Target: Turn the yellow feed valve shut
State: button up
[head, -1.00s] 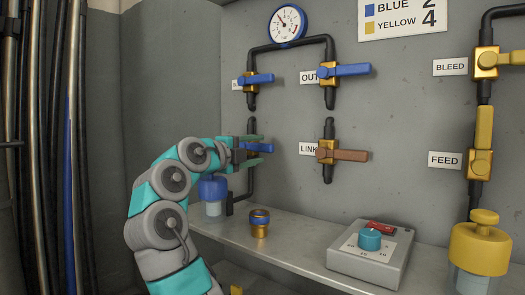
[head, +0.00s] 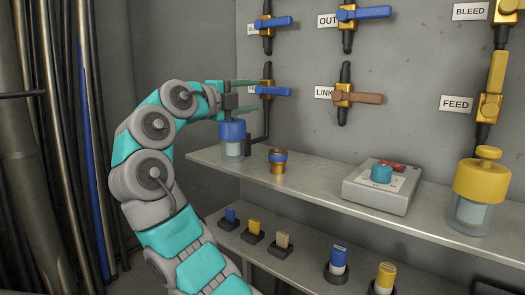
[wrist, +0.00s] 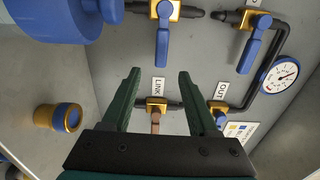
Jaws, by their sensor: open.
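The yellow feed valve (head: 489,107) is on the black pipe at the right of the head view, beside the FEED label (head: 456,103). Its yellow lever (head: 496,71) points up, in line with the pipe. My gripper (head: 259,97) is open and empty at the left, close to the lower left blue-handled valve (head: 273,91), far from the feed valve. In the wrist view, my gripper (wrist: 158,75) shows two spread green fingers, with the LINK label and the brown lever (wrist: 155,123) seen between them. The feed valve is not in the wrist view.
A shelf (head: 325,189) below the valves holds a blue-capped jar (head: 232,138), a brass fitting (head: 278,162), a control box with a teal knob (head: 381,186) and a yellow-capped jar (head: 481,190). Several blue and yellow items stand lower down. Hoses hang at the left.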

aim_at(490, 109)
jog(key=k+j, duration=0.65)
jog(key=j, duration=0.1)
